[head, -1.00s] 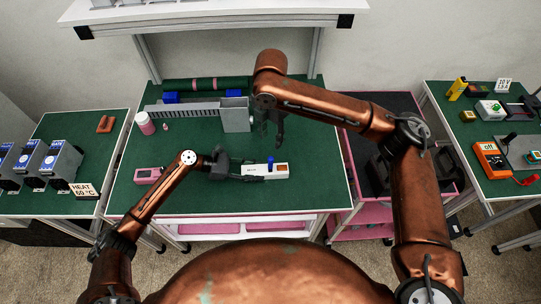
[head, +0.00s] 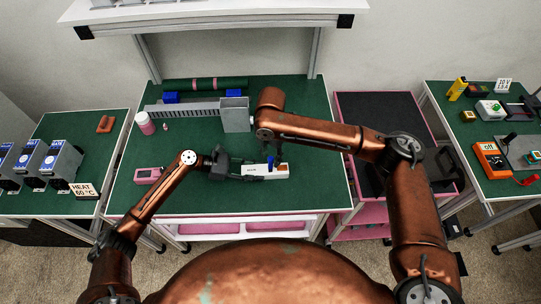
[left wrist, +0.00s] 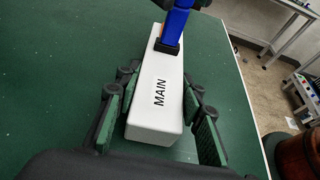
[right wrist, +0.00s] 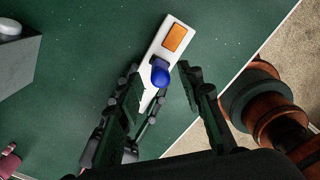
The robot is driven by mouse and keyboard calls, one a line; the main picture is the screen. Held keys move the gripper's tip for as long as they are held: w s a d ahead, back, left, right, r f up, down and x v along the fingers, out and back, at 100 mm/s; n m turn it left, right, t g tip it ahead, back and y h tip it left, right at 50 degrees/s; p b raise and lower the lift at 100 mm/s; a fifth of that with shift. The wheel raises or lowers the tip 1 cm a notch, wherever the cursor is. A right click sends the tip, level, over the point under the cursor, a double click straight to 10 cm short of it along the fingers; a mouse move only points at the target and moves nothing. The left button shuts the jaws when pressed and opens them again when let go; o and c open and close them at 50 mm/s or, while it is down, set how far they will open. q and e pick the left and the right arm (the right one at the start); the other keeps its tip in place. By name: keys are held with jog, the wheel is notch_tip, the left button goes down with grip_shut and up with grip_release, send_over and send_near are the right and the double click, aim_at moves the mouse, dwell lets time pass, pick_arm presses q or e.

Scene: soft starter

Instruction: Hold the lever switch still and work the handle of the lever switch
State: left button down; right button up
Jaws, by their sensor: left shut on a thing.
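The lever switch (head: 281,173) is a white block marked MAIN lying on the green table. It has a blue handle and an orange patch. My left gripper (left wrist: 158,115) is shut on the white body at its labelled end, one finger on each side. The blue handle (left wrist: 175,22) stands up beyond the label; it also shows in the right wrist view (right wrist: 160,75). My right gripper (right wrist: 158,82) is open above the switch, with the blue handle between its fingertips and a gap on the right side. In the head view the right fingers partly hide the handle.
A grey box (head: 235,114) and a slotted grey rail (head: 185,110) stand behind the switch. A pink device (head: 147,175) and a pink-white bottle (head: 145,123) are to the left. The table's front edge lies close to the switch.

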grip_shut()
dwell(0.5)
jog(key=d+y, duration=0.2)
jog(key=y, duration=0.1)
jog(key=shift+f, duration=0.25)
jog(key=d+y, duration=0.1)
jog(key=y, duration=0.1)
jog(key=shift+d+f+y, duration=0.4)
jog(key=y, duration=0.1)
jog(key=d+f+y, duration=0.1)
jog(key=y, duration=0.1)
jog(key=shift+d+f+y, duration=0.2)
jog(key=shift+d+y, duration=0.1)
jog(key=shift+w+d+f+y, duration=0.1)
jog(key=shift+d+f+y, duration=0.2)
jog(key=shift+y, duration=0.4)
jog(key=shift+s+d+f+y, duration=0.15)
jog(key=shift+f+y, duration=0.3)
jog(key=shift+y, duration=0.25)
jog(key=shift+w+d+f+y, duration=0.15)
jog(key=shift+d+f+y, duration=0.15)
jog(key=shift+y, duration=0.4)
jog(key=shift+f, duration=0.1)
